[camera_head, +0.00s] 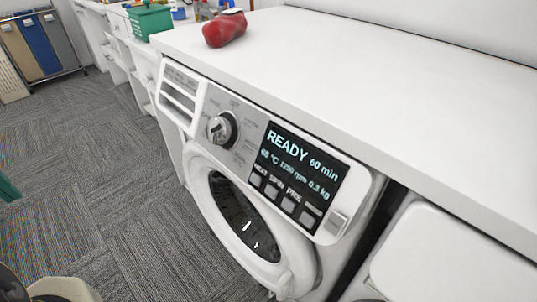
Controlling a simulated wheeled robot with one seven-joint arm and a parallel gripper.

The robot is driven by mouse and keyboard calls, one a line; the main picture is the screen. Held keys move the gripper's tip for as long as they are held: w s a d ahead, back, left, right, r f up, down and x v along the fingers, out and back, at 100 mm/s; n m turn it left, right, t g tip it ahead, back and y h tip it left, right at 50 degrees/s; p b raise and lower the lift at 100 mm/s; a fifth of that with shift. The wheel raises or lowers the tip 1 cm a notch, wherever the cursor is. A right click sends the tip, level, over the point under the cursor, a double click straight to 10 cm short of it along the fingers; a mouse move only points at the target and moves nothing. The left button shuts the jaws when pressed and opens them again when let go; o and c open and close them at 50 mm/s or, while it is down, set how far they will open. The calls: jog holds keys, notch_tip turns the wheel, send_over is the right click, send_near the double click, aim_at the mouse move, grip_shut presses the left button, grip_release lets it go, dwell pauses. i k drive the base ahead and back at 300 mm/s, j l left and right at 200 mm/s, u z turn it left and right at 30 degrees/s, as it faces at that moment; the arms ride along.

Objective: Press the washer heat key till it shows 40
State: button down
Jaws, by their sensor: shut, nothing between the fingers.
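The white washer (207,162) stands under a white worktop, its front facing the lower left. Its dark display (300,160) reads "READY 60 min", and below that "1200 rpm" and "0.3 kg". The small temperature figure looks like 60 °C. Under the text is a row of grey square keys; the leftmost, below the word HEAT, is the heat key (256,180). Keys marked SPIN and PRE sit to its right. Nothing covers the heat key. My gripper is not in view.
A round dial (221,128) sits left of the display, and the round door (243,225) is below. A red object (225,28) and a green crate (150,21) are on the worktops. A laundry sorter (40,45) stands far left. The carpet (110,190) before the washer is mostly clear.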

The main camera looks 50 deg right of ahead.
aim_at(255, 179)
jog(key=i+j, duration=0.3)
jog(key=i, duration=0.2)
jog(key=i+j, duration=0.35)
jog(key=i, duration=0.15)
jog(key=i+j, duration=0.3)
jog(key=i, duration=0.25)
jog(key=z, duration=2.75)
